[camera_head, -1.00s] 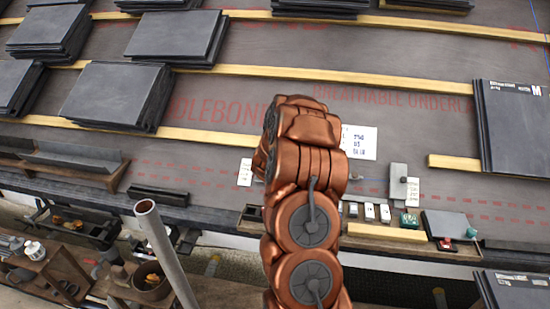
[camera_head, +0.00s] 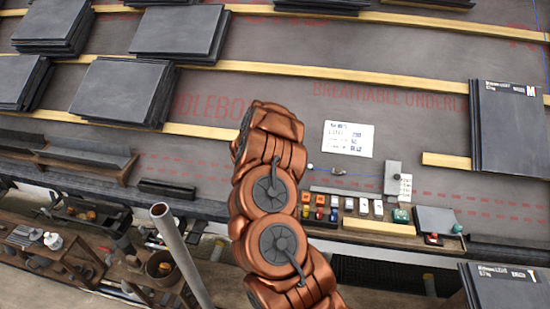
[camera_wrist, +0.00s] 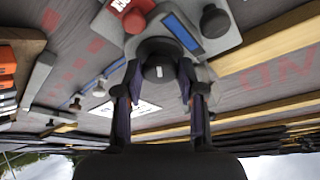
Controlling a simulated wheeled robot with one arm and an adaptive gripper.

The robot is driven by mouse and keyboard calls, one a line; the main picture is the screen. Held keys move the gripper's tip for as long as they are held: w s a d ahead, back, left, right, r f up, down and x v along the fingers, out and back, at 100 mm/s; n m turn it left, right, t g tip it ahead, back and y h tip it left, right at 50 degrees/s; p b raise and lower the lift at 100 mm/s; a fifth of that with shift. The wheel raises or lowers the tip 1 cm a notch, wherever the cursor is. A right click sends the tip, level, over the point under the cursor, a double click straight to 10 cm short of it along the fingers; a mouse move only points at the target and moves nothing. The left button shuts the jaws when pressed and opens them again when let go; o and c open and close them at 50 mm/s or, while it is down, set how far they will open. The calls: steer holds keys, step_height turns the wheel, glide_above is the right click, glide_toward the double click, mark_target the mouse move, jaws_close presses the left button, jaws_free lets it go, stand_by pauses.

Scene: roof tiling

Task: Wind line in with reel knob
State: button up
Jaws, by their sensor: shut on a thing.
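In the wrist view my gripper (camera_wrist: 160,82) has its two dark fingers closed around a dark round knob (camera_wrist: 158,62). The knob sits in front of a grey reel body (camera_wrist: 225,50) with a blue strip, a red labelled part (camera_wrist: 133,14) and a second black knob (camera_wrist: 215,20). A blue line (camera_wrist: 100,80) runs from beside the held knob toward the lower left.
A white note sheet (camera_head: 348,139) lies on the grey underlay. A tray (camera_head: 385,240) with several coloured small items stands right of my arm. A grey pipe (camera_head: 180,255) rises at lower left.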

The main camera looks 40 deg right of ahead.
steer(key=shift+m+g+p, duration=0.4)
steer(key=shift+m+p, duration=0.15)
steer(key=shift+m, duration=0.45)
steer(key=o, duration=1.1)
steer(key=shift+o, duration=0.2)
steer(key=v, duration=1.2)
